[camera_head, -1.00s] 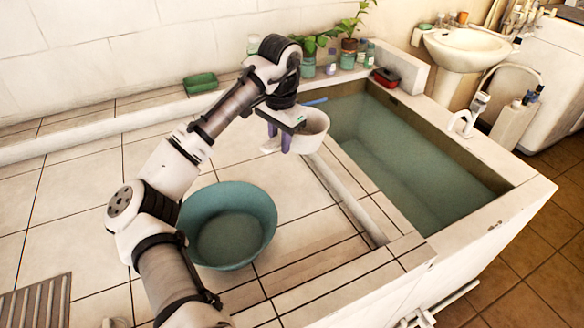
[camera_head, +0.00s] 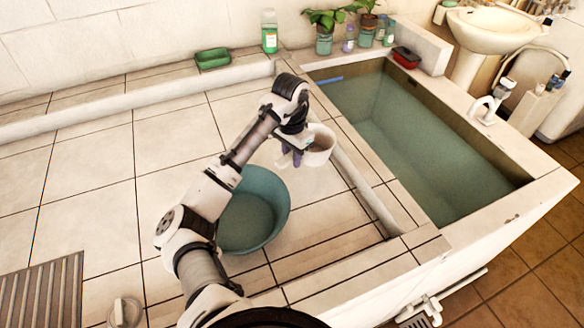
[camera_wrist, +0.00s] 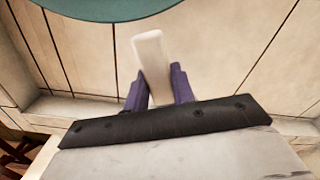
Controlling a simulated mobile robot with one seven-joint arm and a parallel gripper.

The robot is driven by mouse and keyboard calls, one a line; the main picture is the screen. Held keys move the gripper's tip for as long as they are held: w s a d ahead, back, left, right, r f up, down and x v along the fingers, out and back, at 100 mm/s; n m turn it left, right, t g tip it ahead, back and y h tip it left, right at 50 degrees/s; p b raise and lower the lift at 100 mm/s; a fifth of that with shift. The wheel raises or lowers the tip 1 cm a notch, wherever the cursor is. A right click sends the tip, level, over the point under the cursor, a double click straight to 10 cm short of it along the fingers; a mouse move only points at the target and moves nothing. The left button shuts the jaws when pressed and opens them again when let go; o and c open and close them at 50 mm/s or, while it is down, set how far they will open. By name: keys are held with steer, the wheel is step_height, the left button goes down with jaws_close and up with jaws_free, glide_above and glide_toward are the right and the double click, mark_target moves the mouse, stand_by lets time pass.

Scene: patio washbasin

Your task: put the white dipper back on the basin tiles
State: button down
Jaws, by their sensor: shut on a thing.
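The white dipper (camera_head: 321,146) hangs from my gripper in the head view, cup to the right. It appears over the tiles (camera_head: 330,185) beside the raised curb of the water basin; whether it touches them I cannot tell. My gripper (camera_head: 292,158) is shut on its handle. In the wrist view the pale handle (camera_wrist: 151,55) stands between the purple fingers of my gripper (camera_wrist: 160,88); the cup is not seen there.
A teal bowl (camera_head: 270,225) sits on the tiles just left of and nearer than the dipper. The water-filled basin (camera_head: 420,150) lies to the right. A green soap dish (camera_head: 212,58) and a green bottle (camera_head: 269,32) stand on the back ledge.

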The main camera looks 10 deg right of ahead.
steer(key=shift+f+p, duration=0.45)
steer(key=shift+f, duration=2.3)
steer(key=c, duration=1.2)
jaws_free()
steer(key=shift+o, duration=0.2)
step_height(320, 180, up, 12)
steer(key=shift+r+b, duration=0.1)
steer(key=shift+b, duration=0.85)
